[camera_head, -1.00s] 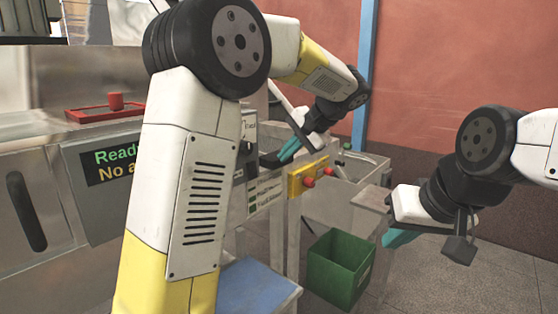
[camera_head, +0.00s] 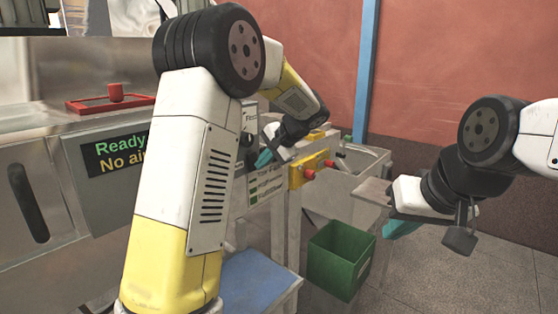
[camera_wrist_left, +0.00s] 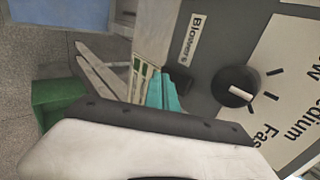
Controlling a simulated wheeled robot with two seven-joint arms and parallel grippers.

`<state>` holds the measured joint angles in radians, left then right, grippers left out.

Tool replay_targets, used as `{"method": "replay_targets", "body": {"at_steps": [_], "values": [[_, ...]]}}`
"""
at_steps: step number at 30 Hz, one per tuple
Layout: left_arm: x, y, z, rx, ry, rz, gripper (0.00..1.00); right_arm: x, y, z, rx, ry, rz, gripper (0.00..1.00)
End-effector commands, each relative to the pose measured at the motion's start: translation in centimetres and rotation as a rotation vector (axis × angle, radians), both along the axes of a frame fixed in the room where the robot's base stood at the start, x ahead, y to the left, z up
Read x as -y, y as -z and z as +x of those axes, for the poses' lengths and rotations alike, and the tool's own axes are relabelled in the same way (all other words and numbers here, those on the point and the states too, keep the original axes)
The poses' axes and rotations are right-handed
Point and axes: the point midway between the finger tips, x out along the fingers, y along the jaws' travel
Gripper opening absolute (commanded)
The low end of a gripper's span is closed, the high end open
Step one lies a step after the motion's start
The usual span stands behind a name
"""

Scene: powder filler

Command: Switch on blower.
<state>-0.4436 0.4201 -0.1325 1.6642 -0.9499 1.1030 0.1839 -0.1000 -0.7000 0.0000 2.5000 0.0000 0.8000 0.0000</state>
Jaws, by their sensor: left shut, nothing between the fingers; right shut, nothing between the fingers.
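In the left wrist view a grey control panel (camera_wrist_left: 222,40) carries a label that reads like "Blowers" (camera_wrist_left: 191,38). A small black switch (camera_wrist_left: 182,80) sits beside the label, partly hidden by my gripper; whether it is on or off cannot be told. My left gripper (camera_wrist_left: 164,93) is shut and empty, its teal fingertips close to the switch; contact cannot be told. In the head view my left gripper (camera_head: 264,157) is in front of the machine's panel. My right gripper (camera_head: 403,228) is shut and empty, well to the right.
A black dial knob (camera_wrist_left: 235,85) with speed words is close to the switch. A yellow box with red buttons (camera_head: 309,173) is right of my left gripper. A green bin (camera_head: 338,262) stands below. A display (camera_head: 115,152) reads "Ready" and "No al...".

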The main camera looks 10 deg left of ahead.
Motion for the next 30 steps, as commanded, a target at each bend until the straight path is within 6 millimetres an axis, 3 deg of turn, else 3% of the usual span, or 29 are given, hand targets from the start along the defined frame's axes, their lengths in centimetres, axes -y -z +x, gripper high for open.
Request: {"method": "replay_targets", "body": {"at_steps": [5,30], "values": [[-0.9,0.1,0.5,0.0,-0.001,0.0,0.0,0.0,0.0,0.0,0.0,0.0,0.0,0.0],[-1.4,-0.2,0.9,0.003,-0.001,0.003,0.0,0.0,0.0,0.0,0.0,0.0,0.0,0.0]]}}
